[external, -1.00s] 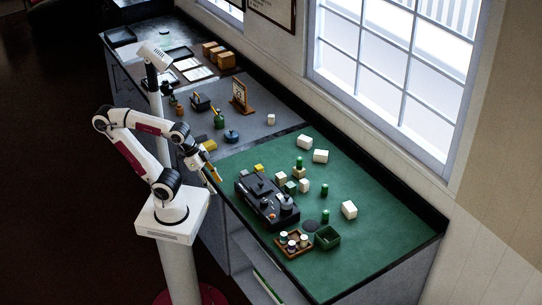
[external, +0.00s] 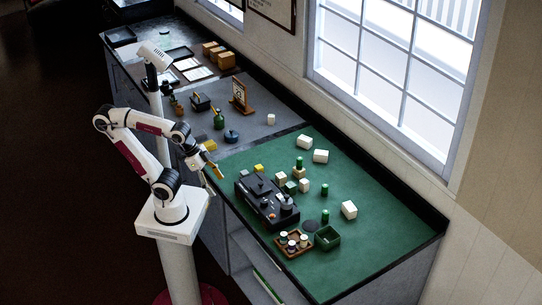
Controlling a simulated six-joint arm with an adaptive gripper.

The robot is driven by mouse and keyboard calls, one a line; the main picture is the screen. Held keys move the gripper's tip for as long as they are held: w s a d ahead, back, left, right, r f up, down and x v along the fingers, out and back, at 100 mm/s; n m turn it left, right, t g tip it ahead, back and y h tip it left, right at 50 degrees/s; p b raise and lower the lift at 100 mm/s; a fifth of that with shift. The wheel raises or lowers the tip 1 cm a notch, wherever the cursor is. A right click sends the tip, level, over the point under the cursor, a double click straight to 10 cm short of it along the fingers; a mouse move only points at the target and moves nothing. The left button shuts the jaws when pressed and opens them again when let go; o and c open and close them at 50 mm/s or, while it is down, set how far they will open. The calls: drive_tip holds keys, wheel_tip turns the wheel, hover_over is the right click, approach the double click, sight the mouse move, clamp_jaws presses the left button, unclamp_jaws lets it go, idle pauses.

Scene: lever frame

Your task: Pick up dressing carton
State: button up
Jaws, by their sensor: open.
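No label can be read, so I cannot tell which is the dressing carton. My gripper (external: 216,171) is open and empty at the left edge of the mat, above the counter's front edge and well apart from the white cartons.
A black device (external: 262,196) stands between my gripper and the right carton. Smaller blocks and green cylinders (external: 325,189) are around the middle. A brown tray of jars (external: 293,243) and a green open box (external: 327,238) are at the front. The mat's right side is clear.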

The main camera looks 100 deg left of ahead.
sight(346, 207)
drive_tip(key=w+d+r+n+t+h, duration=0.1)
drive_tip(key=w+r+t, duration=0.1)
drive_tip(key=w, duration=1.5)
drive_tip(key=w+d+r+n+t, duration=0.1)
drive_tip(key=w+d+r+t, duration=0.15)
drive_tip(key=w, duration=1.35)
drive_tip(key=w+a+f+n+y, duration=0.1)
drive_tip(key=w+a+f+y, duration=0.1)
drive_tip(key=w+a+f, duration=0.2)
drive_tip(key=w+a+f+n+y, duration=0.2)
drive_tip(key=w+a+f+y, duration=0.1)
drive_tip(key=w+a+f, duration=0.2)
drive_tip(key=w+a+f+n+y, duration=0.2)
drive_tip(key=w+a+f, duration=0.3)
drive_tip(key=w+f, duration=0.2)
drive_tip(key=shift+w+a+f, duration=0.15)
drive_tip(key=shift+w+f, duration=0.15)
drive_tip(key=shift+f, duration=0.35)
drive_tip(key=shift+w+a+f+y, duration=0.25)
drive_tip(key=shift+a+f+y, duration=0.2)
drive_tip(key=shift+a+y, duration=0.1)
drive_tip(key=shift+x, duration=1.25)
drive_tip(key=shift+w, duration=0.1)
